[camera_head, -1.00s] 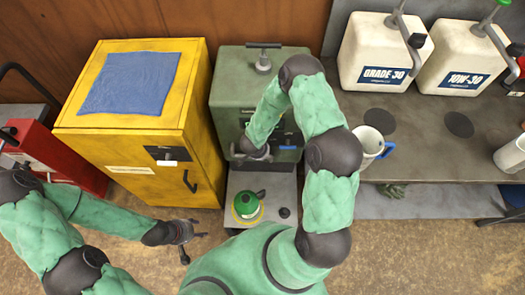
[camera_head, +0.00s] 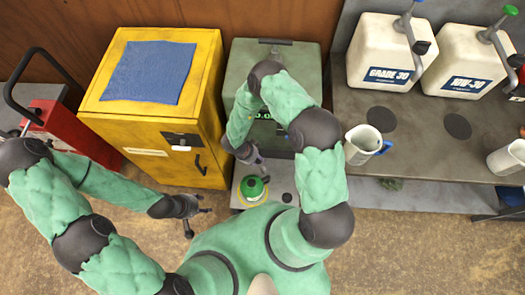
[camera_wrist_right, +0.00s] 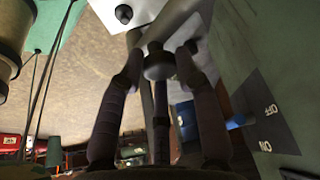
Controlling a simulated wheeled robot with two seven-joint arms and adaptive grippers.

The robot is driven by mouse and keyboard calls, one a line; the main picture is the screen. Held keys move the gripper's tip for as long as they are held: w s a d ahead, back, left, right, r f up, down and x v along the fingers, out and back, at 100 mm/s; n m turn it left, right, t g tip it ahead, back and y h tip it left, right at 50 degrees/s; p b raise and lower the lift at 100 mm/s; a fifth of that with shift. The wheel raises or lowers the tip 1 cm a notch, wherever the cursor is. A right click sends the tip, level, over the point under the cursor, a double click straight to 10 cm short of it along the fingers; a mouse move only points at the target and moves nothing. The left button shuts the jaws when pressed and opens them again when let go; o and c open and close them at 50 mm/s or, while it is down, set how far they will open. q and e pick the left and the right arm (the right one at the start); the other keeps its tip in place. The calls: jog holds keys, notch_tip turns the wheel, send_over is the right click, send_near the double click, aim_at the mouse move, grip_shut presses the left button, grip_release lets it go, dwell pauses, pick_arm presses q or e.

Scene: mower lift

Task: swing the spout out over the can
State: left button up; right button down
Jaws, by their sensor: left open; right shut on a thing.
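The green and yellow can (camera_head: 253,188) stands on the grey platform at the foot of the green dispenser (camera_head: 285,57). My right gripper (camera_head: 257,163) is just behind and above the can, in front of the dispenser. In the right wrist view its dark fingers close around a grey metal spout (camera_wrist_right: 178,30) with a round end. The spout is mostly hidden by my arm in the head view. I cannot tell whether its end is fully over the can. My left gripper (camera_head: 199,213) is open and empty above the floor, left of the can.
A yellow cabinet (camera_head: 112,127) with a blue cloth stands left of the dispenser. A red machine (camera_head: 75,135) is further left. A small black knob (camera_head: 287,197) sits on the platform.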

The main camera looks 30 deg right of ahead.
jog(key=shift+w+a+m+g+y+p, duration=0.15)
jog(key=shift+a+m+g+p, duration=0.25)
jog(key=shift+a+m, duration=0.85)
jog(key=shift+w+a+m+g+y+p, duration=0.15)
jog(key=shift+a+m+g+p, duration=0.25)
jog(key=shift+a+m, duration=0.8)
jog(key=shift+s+a, duration=0.1)
jog(key=c, duration=1.1)
grip_release()
jog(key=shift+c, duration=0.2)
notch_tip(320, 180, up, 10)
